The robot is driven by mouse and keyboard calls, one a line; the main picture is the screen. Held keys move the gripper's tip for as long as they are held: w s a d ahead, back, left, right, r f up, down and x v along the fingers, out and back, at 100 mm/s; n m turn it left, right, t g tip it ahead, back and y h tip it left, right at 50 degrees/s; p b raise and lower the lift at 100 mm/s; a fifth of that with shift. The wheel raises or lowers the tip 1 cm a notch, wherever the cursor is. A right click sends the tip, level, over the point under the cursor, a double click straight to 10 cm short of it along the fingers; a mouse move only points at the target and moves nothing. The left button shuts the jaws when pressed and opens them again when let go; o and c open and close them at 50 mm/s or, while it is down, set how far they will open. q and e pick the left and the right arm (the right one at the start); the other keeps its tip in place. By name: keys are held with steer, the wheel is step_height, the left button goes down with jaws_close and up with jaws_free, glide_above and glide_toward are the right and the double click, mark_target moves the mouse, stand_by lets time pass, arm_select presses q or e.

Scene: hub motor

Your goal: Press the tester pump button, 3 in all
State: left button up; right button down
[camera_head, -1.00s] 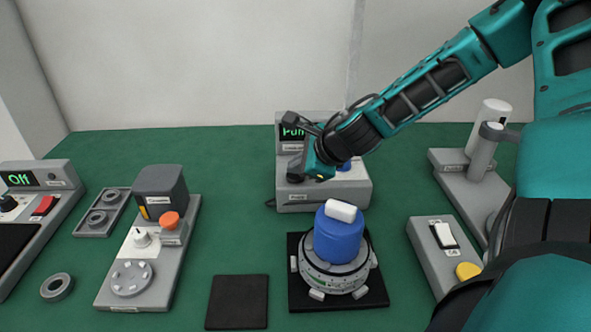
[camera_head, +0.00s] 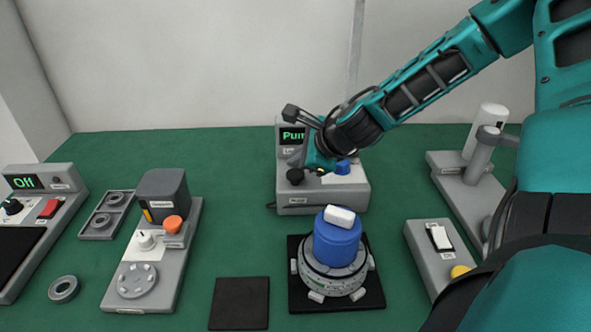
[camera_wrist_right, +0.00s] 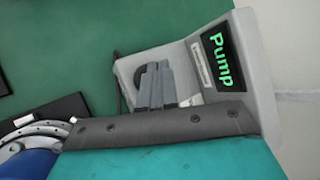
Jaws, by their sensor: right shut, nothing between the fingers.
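The grey tester (camera_head: 325,200) stands at the back middle with a green "Pump" display (camera_head: 292,135), which also reads clearly in the right wrist view (camera_wrist_right: 221,60). A round black knob or button (camera_head: 295,177) sits on the left of its top face, and a blue button (camera_head: 343,167) on the right. My right gripper (camera_head: 297,160) is shut and empty, just above the black part. In the right wrist view its grey fingers (camera_wrist_right: 157,68) partly hide a dark round part on the tester; contact cannot be told. My left gripper is not in view.
A blue-topped hub motor (camera_head: 337,240) sits on a black pad in front of the tester. A switch box (camera_head: 425,255) and a post stand (camera_head: 465,185) are at right. A grey station with an orange knob (camera_head: 172,224) is at left.

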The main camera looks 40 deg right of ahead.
mark_target(298, 175)
step_height(298, 175, up, 5)
steer(key=p, duration=0.4)
steer(key=shift+r, duration=0.1)
stand_by(0.3)
stand_by(2.3)
